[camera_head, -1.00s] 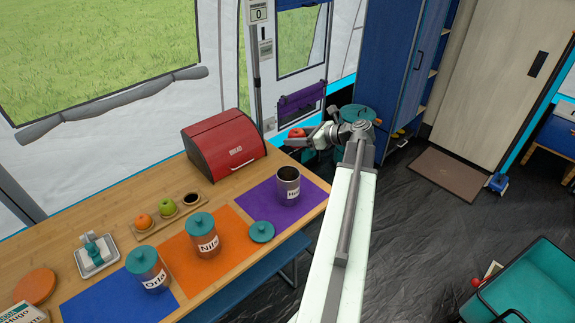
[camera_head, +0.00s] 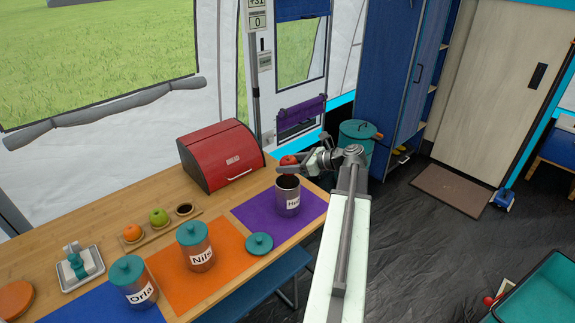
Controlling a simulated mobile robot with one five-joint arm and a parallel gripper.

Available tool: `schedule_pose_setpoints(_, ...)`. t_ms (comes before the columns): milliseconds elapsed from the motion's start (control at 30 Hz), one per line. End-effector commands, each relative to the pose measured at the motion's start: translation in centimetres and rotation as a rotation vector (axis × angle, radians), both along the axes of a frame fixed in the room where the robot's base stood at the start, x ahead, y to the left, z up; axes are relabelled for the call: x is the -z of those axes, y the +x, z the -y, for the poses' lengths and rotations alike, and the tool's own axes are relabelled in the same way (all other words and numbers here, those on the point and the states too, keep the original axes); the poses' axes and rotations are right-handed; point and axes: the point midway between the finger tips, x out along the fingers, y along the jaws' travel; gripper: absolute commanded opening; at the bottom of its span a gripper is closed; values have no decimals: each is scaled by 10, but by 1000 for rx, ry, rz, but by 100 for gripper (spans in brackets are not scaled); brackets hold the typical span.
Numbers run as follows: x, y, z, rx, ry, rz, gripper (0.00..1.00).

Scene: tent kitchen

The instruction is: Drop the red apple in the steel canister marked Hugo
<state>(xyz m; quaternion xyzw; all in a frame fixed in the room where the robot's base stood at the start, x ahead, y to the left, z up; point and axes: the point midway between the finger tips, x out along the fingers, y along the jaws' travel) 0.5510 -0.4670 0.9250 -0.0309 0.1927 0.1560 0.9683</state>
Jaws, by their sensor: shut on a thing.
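The red apple (camera_head: 288,160) is held between the jaws of my gripper (camera_head: 290,166), which is shut on it. The steel canister marked Hugo (camera_head: 288,200) stands upright and open on the purple mat (camera_head: 255,214). In the picture the apple shows just above the canister's mouth; how far apart they are in depth I cannot tell. A teal lid (camera_head: 259,243) lies on the mat's edge in front of the canister.
Lidded canisters marked Nils (camera_head: 197,254) and Orla (camera_head: 140,293) stand to the left. A red bread box (camera_head: 221,155) stands behind. A wooden board (camera_head: 150,236) holds an orange, a green apple and a dark cup. A blue bench (camera_head: 262,285) runs along the table's front.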

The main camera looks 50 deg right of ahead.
Motion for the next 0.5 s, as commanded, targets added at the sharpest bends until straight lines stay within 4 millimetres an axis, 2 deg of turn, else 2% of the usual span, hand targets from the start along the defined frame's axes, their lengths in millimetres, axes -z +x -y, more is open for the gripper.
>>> schedule_pose_setpoints(167, -1, 0, 0, 0, 0, 0, 13)
schedule_pose_setpoints(200, -1, 0, 0, 0, 0, 0, 63)
schedule_pose_setpoints(267, -1, 0, 0, -1, 0, 0, 80)
schedule_pose_setpoints(300, -1, 0, 0, -1, 0, 0, 83)
schedule_pose_setpoints(500, -1, 0, -1, -1, 0, 0, 83)
